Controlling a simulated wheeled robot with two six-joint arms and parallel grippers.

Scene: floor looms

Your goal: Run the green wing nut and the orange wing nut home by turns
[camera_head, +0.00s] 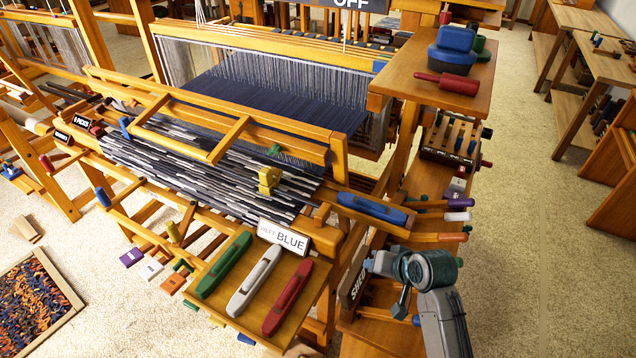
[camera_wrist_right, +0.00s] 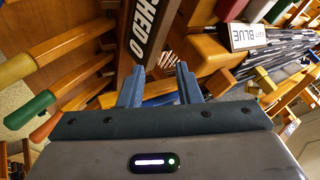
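A small green piece (camera_head: 275,150), too small to identify surely as the green wing nut, sits at the loom's front beam. I cannot make out an orange wing nut for certain in either view. My right gripper (camera_head: 369,264) comes in from the lower right, beside the loom's front right post. In the right wrist view its two blue fingers (camera_wrist_right: 158,85) stand apart with nothing gripped between them. My left gripper is not in view.
A dark lettered sign (camera_head: 354,284) is close to the right gripper. Green, white and red shuttles (camera_head: 254,282) lie on a front shelf, beside the BLUE sign (camera_head: 284,237). A blue shuttle (camera_head: 371,208) and several coloured pegs project at the right. Floor at right is clear.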

